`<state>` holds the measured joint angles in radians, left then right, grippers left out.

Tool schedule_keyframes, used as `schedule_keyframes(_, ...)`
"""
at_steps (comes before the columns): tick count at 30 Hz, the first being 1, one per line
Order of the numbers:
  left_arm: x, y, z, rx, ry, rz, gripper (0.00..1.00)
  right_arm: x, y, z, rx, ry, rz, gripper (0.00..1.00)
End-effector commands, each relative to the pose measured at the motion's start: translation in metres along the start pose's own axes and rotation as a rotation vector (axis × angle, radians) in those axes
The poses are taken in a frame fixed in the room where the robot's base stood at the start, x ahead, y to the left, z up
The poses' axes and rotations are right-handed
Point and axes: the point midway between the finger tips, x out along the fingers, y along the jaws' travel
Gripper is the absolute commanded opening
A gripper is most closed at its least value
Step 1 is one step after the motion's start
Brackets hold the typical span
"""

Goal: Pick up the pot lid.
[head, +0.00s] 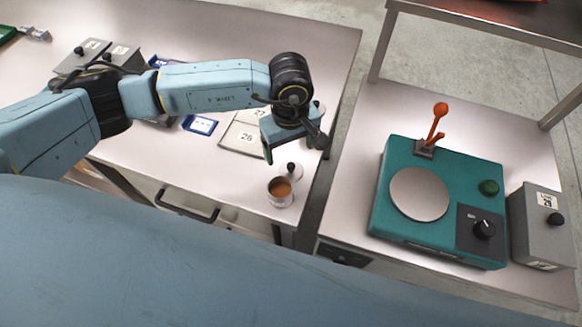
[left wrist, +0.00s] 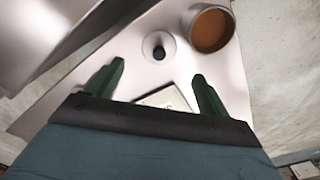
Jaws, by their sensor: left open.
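The pot lid (head: 289,170) is a small pale disc with a dark knob, lying on the left table near its right edge. In the left wrist view the lid (left wrist: 158,47) lies beyond the fingertips, roughly between their lines. My left gripper (head: 293,150) is open above and just behind the lid; its green fingers (left wrist: 160,72) are apart with nothing between them. The small pot (head: 280,192) with brown contents stands in front of the lid. It also shows in the left wrist view (left wrist: 211,29), right of the lid. My right gripper is in neither view.
A numbered plate (head: 240,137) lies left of the gripper. A blue-framed card (head: 199,125) lies farther left. A teal weigher (head: 440,202) with an orange lever stands on the right table, across a narrow gap. A grey box (head: 541,228) stands beside it.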

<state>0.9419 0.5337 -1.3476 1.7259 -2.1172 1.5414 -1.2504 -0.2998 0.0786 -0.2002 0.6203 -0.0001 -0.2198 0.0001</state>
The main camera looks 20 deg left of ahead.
Motion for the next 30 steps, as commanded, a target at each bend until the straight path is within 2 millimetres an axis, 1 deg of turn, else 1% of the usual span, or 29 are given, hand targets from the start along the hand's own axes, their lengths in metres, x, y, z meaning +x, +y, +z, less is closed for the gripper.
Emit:
schedule_keyframes(1,0.008,0.000,0.001,-0.001,-0.003,-0.001,0.80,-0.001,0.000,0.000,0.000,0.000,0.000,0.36)
schedule_keyframes(3,0.016,0.001,0.001,0.000,-0.002,0.001,0.80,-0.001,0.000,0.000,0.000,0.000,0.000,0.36)
schedule_keyframes(8,0.026,0.001,0.001,0.000,-0.003,0.000,0.80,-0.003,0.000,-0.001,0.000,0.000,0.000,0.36)
schedule_keyframes(10,0.033,0.001,0.002,-0.001,-0.004,0.000,0.80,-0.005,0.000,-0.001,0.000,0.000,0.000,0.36)
schedule_keyframes(15,0.059,0.001,0.003,-0.001,-0.005,-0.001,0.80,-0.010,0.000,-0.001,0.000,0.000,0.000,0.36)
schedule_keyframes(18,0.071,0.001,0.002,-0.001,-0.004,0.001,0.80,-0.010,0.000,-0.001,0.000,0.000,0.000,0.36)
schedule_keyframes(21,0.075,0.001,0.002,-0.001,-0.004,0.002,0.80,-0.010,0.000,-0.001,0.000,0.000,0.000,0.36)
schedule_keyframes(26,0.075,0.001,0.002,0.000,-0.003,0.003,0.80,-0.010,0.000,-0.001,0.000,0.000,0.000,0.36)
schedule_keyframes(27,0.075,0.001,0.002,0.000,-0.003,0.002,0.79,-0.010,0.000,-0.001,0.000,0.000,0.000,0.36)
schedule_keyframes(30,0.075,0.001,0.002,0.000,-0.003,0.002,0.65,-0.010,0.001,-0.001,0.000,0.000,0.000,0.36)
